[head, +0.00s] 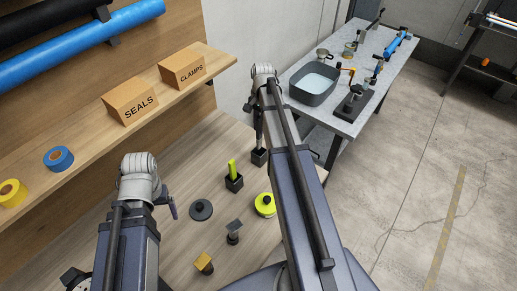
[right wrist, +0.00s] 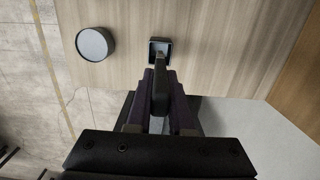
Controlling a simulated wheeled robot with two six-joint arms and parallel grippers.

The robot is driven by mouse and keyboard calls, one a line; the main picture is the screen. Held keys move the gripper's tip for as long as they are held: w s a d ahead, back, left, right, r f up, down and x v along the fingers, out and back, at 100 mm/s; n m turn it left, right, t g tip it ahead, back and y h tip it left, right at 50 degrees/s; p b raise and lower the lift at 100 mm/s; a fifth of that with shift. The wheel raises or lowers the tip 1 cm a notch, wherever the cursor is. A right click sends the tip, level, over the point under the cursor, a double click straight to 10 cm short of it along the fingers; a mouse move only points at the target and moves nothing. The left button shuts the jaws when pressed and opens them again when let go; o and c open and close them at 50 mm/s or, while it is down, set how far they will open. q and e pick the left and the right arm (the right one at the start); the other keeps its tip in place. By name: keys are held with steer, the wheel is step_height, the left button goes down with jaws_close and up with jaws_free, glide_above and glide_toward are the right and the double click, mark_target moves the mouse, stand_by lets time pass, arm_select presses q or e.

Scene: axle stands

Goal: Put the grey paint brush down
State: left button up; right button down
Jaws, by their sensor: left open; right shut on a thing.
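The grey paint brush (right wrist: 160,92) is between the purple fingers of my right gripper (right wrist: 162,88), which is shut on it. In the right wrist view its far end points at a small dark square holder (right wrist: 160,44). I cannot tell whether the end is in the holder or above it. In the head view my right gripper (head: 259,132) is upright over the dark holder (head: 259,157), partly hidden by my arm. My left gripper (head: 173,208) is open over the near part of the workbench, with one finger showing.
On the workbench (head: 150,255) stand a green thing in a dark block (head: 234,178), a dark disc (head: 201,209), a yellow-green roll (head: 265,204) and two small blocks. A round grey thing (right wrist: 95,44) lies beside the holder. A shelf with boxes (head: 130,101) runs along the left.

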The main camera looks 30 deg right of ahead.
mark_target(259, 141)
steer(key=shift+f+b, duration=3.9)
steer(key=shift+f, duration=0.6)
steer(key=shift+f, duration=0.15)
steer(key=c, duration=0.8)
jaws_free()
steer(key=shift+r, duration=0.2)
steer(key=r+p, duration=1.2)
steer(key=shift+w+d+r, duration=0.15)
steer(key=shift+w+d, duration=0.05)
steer(key=shift+d, duration=0.2)
